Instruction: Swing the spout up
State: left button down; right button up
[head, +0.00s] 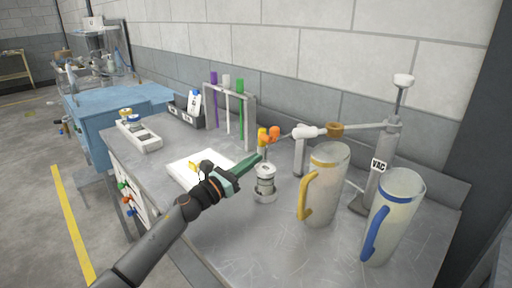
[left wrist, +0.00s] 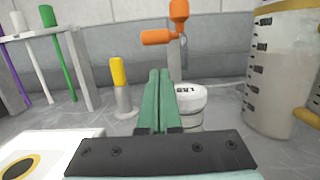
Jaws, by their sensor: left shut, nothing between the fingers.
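My left gripper (head: 260,157) is shut and empty, its green fingers reaching in from the left above the bench. In the left wrist view its fingertips (left wrist: 159,72) are together, just below an orange elbow-shaped piece (left wrist: 158,37) on a thin grey stem. No contact is visible. The orange piece (head: 273,134) shows just above the fingertips in the head view. I cannot tell for certain which part is the spout. A small white-and-grey canister (head: 265,185) stands under the fingertips; its white lettered top (left wrist: 190,97) is right of the fingers. My right gripper is not in view.
Two clear jugs, yellow-handled (head: 328,185) and blue-handled (head: 395,215), stand right. Behind them is a stand labelled VAC (head: 378,167) with a horizontal arm. A rack with coloured tubes (head: 240,88) stands behind left. A yellow-topped post (left wrist: 119,75) is left of the fingers.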

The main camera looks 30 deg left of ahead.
aim_at(277, 135)
pick_arm(q)
jog(key=r, duration=0.1)
jog(key=w, duration=0.1)
jog(key=r+p, duration=0.1)
jog(key=shift+w+d+r, duration=0.2)
jog(key=shift+w+r, duration=0.05)
jog(key=shift+r, duration=0.1)
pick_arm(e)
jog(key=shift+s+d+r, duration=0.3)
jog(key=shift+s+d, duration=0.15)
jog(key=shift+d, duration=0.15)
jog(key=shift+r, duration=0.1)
pick_arm(q)
jog(key=shift+s+r+p, duration=0.1)
jog(key=shift+r+p, duration=0.25)
jog(key=shift+r, duration=0.15)
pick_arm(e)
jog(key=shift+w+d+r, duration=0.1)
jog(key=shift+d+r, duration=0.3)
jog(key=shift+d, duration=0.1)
pick_arm(q)
jog(key=shift+a+r, duration=0.1)
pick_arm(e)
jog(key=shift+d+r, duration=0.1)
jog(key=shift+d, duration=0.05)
